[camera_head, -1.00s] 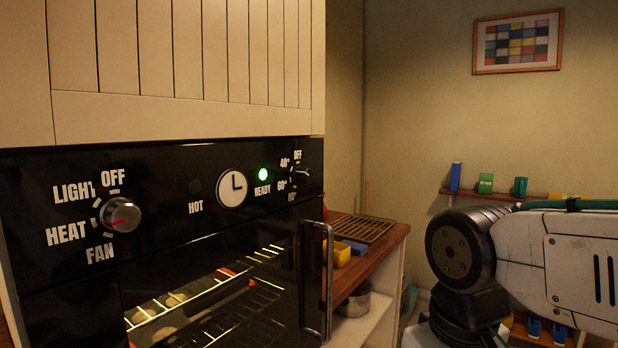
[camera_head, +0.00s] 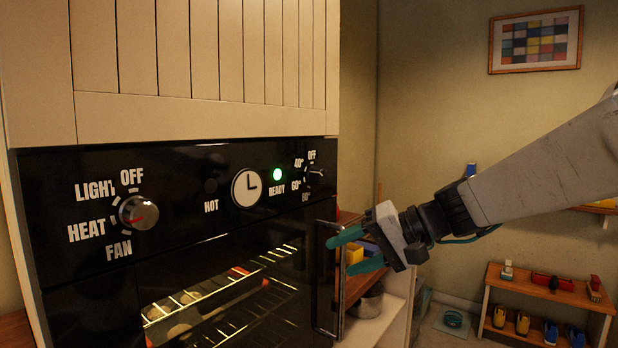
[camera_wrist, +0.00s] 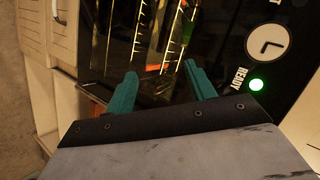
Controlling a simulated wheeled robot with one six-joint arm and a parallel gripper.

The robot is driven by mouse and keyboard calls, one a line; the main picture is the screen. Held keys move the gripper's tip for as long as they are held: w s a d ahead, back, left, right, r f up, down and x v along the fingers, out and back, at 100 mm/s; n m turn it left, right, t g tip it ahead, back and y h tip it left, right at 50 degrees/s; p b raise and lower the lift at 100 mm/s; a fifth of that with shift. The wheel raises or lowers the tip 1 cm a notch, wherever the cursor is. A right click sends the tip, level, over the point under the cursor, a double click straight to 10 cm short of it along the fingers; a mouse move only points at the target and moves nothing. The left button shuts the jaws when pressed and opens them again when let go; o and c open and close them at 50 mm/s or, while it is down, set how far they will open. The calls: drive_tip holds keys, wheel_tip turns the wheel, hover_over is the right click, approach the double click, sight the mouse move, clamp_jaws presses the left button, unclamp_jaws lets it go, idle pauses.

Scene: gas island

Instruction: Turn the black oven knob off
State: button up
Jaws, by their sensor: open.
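The black oven knob (camera_head: 315,173) is at the right end of the black control panel, ringed by the marks OFF, 40°, 60° and 80°. It is small and seen at a steep angle, so its exact setting is hard to read. My gripper (camera_head: 338,257) has teal fingers, spread open and empty. It is below and slightly right of the knob, by the oven door handle, and apart from the knob in the picture. In the wrist view, my fingers (camera_wrist: 159,69) point at the oven door, with the clock and READY light to their right. The knob does not show there.
A grey knob (camera_head: 138,212) with a red pointer is at the panel's left. A clock (camera_head: 247,187) and a lit green READY light (camera_head: 278,174) sit between. The door handle (camera_head: 335,280) sticks out. A low shelf (camera_head: 549,286) stands at right.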

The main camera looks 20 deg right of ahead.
drive_tip(key=w+d+r+t+y, duration=0.1)
drive_tip(key=w+d+r+t, duration=0.2)
drive_tip(key=w+r+t, duration=0.3)
drive_tip(key=t, duration=0.2)
approach(323, 176)
drive_tip(key=w, duration=0.2)
drive_tip(key=shift+n, duration=0.4)
drive_tip(key=x, duration=0.8)
drive_tip(key=shift+s+a+r, duration=0.1)
drive_tip(key=shift+s+a, duration=0.25)
drive_tip(key=c, duration=1)
